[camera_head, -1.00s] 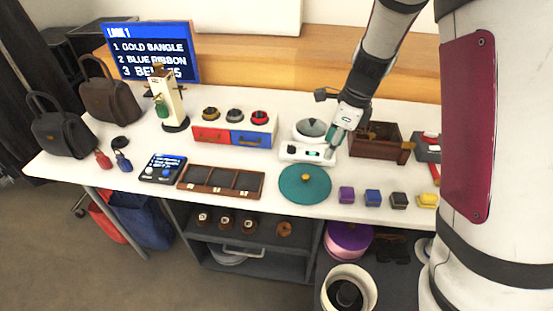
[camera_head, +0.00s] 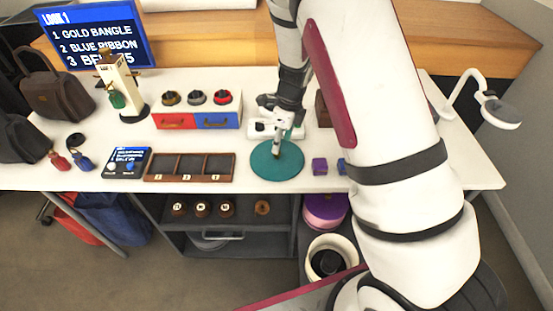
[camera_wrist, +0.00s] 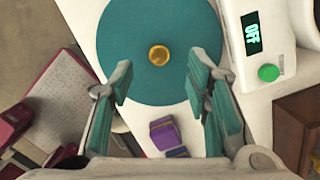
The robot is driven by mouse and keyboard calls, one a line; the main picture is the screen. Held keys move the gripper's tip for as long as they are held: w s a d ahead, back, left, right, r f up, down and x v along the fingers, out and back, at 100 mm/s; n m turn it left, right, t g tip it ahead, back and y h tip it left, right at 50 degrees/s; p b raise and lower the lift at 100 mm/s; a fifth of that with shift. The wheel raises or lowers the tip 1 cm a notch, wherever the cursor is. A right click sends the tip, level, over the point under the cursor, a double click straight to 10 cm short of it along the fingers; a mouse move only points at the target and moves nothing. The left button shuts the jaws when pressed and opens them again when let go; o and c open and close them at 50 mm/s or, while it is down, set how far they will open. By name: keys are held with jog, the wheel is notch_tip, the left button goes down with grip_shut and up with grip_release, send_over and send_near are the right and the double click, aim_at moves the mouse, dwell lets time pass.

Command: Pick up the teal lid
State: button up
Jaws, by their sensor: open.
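The teal lid (camera_head: 268,165) is a flat round disc lying on the white table near its front edge. Its small gold knob (camera_wrist: 159,55) shows in the wrist view, where the lid (camera_wrist: 128,35) fills the upper middle. My gripper (camera_head: 278,151) is over the lid in the head view and hides the knob there. In the wrist view my gripper (camera_wrist: 158,85) is open, with teal-padded fingers on either side and nothing between them. The knob appears just beyond the fingertips, roughly centred between them. I cannot tell the exact height of the fingertips above the lid.
A white device with an "OFF" display (camera_wrist: 252,35) stands right beside the lid. A purple block (camera_head: 319,166) and a blue block are to the lid's right. A wooden three-compartment tray (camera_head: 160,167) lies to its left. A red and blue drawer box (camera_head: 197,121) stands behind the tray.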

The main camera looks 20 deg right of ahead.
aim_at(277, 156)
jog(key=f, duration=0.5)
jog(key=shift+w+a, duration=0.25)
jog(key=shift+a, duration=0.05)
grip_shut()
